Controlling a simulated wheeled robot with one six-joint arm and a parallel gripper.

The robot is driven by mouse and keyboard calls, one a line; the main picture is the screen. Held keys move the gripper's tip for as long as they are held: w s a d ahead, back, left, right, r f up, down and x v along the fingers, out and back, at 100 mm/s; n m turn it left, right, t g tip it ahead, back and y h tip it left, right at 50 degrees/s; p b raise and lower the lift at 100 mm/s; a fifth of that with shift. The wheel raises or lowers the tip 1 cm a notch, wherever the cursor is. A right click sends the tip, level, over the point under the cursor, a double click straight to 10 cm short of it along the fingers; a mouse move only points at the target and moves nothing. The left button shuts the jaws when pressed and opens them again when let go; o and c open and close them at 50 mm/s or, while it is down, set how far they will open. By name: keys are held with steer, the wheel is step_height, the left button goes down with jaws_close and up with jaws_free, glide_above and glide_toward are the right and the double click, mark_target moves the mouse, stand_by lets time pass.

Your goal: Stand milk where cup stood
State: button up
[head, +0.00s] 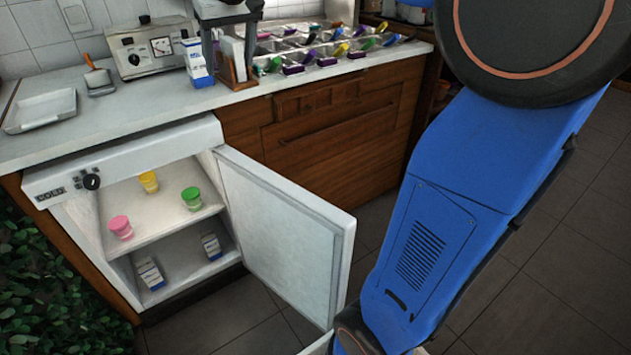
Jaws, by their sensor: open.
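A blue and white milk carton (197,65) stands upright on the counter. Two similar cartons stand on the lower shelf of the open fridge, one at the left (150,273) and one at the right (211,246). On the upper shelf are three cups: yellow (149,181) at the back, green (191,198) at the right and pink (120,227) at the front left. They stand apart from each other. My blue arm crosses the right side of the head view and runs out at the bottom. My gripper is out of sight.
The fridge door (287,235) stands wide open to the right, between the shelves and my arm. The counter holds a metal tray (40,110), a machine with a dial (150,48) and several topping bins with coloured scoops (325,48). Leafy plants (50,285) edge the left side.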

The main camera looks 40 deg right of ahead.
steer(key=s+f, duration=0.4)
steer(key=s, duration=0.4)
steer(key=s+d+f, duration=0.1)
steer(key=s+f, duration=0.4)
steer(key=s, duration=0.4)
steer(key=shift+s+f, duration=0.15)
steer(key=shift+s, duration=0.15)
steer(key=shift+o, duration=0.4)
steer(key=s+f, duration=1.3)
steer(key=s, duration=0.1)
steer(key=shift+s+d+f, duration=0.25)
steer(key=shift+d, duration=0.05)
steer(key=t, duration=1.3)
glide_toward(197, 58)
steer(key=w, duration=0.4)
steer(key=w+f, duration=0.1)
steer(key=w, duration=0.8)
steer(key=shift+d+f, duration=0.25)
steer(key=shift+d, duration=0.1)
steer(key=shift+r, duration=0.1)
steer(key=c, duration=1.7)
